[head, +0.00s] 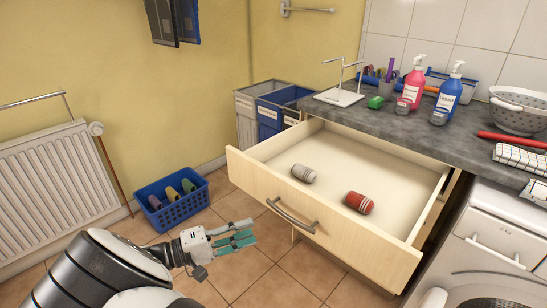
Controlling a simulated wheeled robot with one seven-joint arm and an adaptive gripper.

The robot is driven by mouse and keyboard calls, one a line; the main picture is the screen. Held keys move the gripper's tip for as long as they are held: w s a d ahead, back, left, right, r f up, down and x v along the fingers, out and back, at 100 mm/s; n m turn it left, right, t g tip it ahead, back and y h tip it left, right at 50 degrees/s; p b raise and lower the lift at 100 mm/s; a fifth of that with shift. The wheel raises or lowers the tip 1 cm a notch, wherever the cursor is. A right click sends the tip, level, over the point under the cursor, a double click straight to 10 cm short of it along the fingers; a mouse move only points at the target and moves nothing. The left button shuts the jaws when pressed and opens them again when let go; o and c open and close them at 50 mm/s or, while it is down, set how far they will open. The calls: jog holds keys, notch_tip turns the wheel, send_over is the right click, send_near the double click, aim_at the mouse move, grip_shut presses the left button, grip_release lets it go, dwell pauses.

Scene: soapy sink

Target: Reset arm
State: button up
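My gripper (236,242) is in the lower middle of the head view, at the end of my arm. It is in front of the open drawer, to the left of its handle (291,215), and appears apart from it. Its two teal fingers are spread, with nothing between them. The drawer (330,155) is pulled out under the counter. Inside lie a grey-white cylindrical item (304,173) and a red one (359,202).
A blue basket (172,205) with several items stands on the floor at left, near a radiator (55,185). Bins (275,105) stand behind the drawer. The counter (400,118) holds bottles and a colander (519,108). A washing machine (495,240) is at right.

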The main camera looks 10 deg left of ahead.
jog(key=s+d+r+m+g+y, duration=0.25)
jog(key=d+r+g, duration=0.45)
jog(key=d, duration=0.5)
jog(key=s+d+r+m+g+y, duration=0.2)
jog(key=d+r+g+y, duration=0.25)
jog(key=d+r, duration=0.65)
jog(key=s+d+r+m+y, duration=0.1)
jog(key=s+d+r+y, duration=0.35)
jog(key=s+d, duration=0.6)
jog(key=s+f+m+t+y, duration=0.1)
jog(key=s+f+t+y, duration=0.2)
jog(key=s, duration=0.9)
notch_tip(320, 180, up, 16)
jog(key=t+p, duration=0.3)
jog(key=p, duration=1)
jog(key=shift+s+a+y+p, duration=0.15)
jog(key=shift+a+y+p, duration=0.05)
jog(key=shift+y+p, duration=0.2)
